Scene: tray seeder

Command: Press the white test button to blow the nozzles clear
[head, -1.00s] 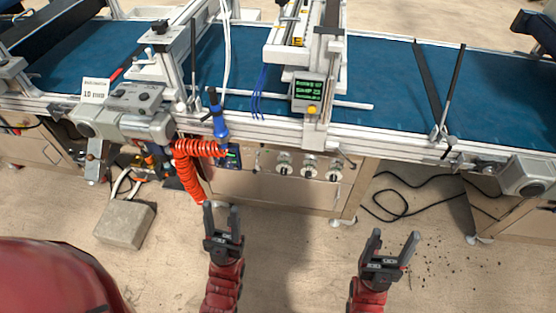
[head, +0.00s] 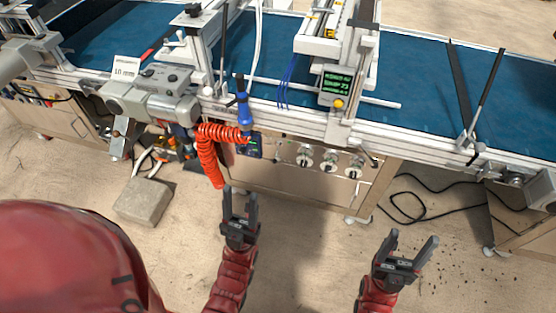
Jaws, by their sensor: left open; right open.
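The seeder's control panel (head: 278,155) is on the machine's front, below the belt. It carries several round silver knobs (head: 329,162) and a small dark unit with a blue-green display (head: 252,150). I cannot make out the white test button for certain at this size. My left gripper (head: 240,203) is open and empty, over the floor in front of the panel's left part, apart from the machine. My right gripper (head: 411,248) is open and empty, further right and nearer to me, over bare floor.
A coiled orange hose (head: 208,155) hangs left of the panel, by a blue-handled tool (head: 243,105). A green-text display (head: 336,83) with a yellow button (head: 338,103) sits above. A concrete block (head: 144,200) and black cable (head: 415,207) lie on the floor.

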